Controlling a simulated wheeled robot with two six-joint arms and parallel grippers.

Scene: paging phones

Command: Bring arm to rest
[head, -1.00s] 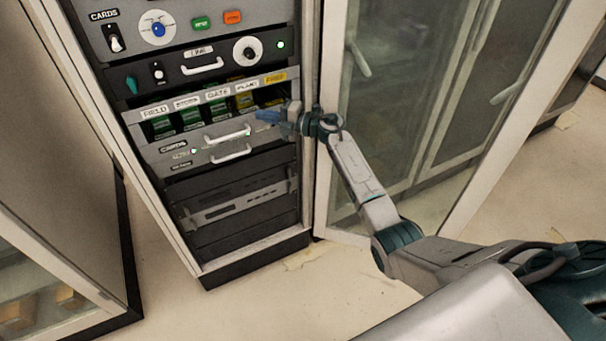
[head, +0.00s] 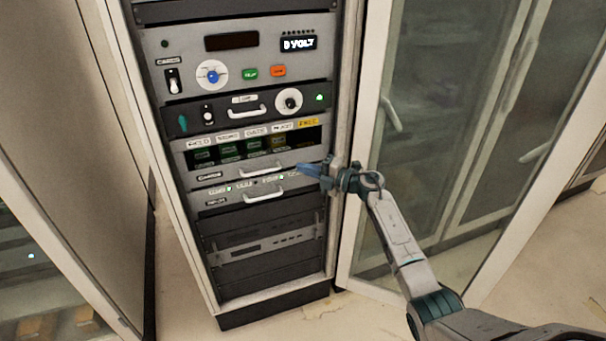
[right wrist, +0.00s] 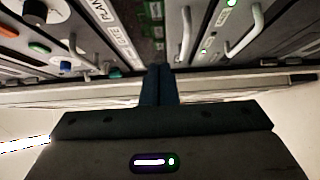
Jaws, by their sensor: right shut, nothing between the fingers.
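My right gripper (head: 310,174) is in front of the right side of the equipment rack, at about the height of the card drawer. Its blue fingers are closed together with nothing between them. They also show closed in the right wrist view (right wrist: 158,85), pointing toward the rack front. My right arm (head: 392,232) reaches in from the lower right. From these views I cannot tell whether the fingertips touch the rack. My left gripper is not in view.
The rack holds a card drawer (head: 247,172) with labelled slots, a panel with a white dial (head: 213,75), and white handles (head: 262,197). An open glass door (head: 440,140) stands close behind my right arm. Another cabinet (head: 50,260) stands at left. Bare floor (head: 345,315) shows below.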

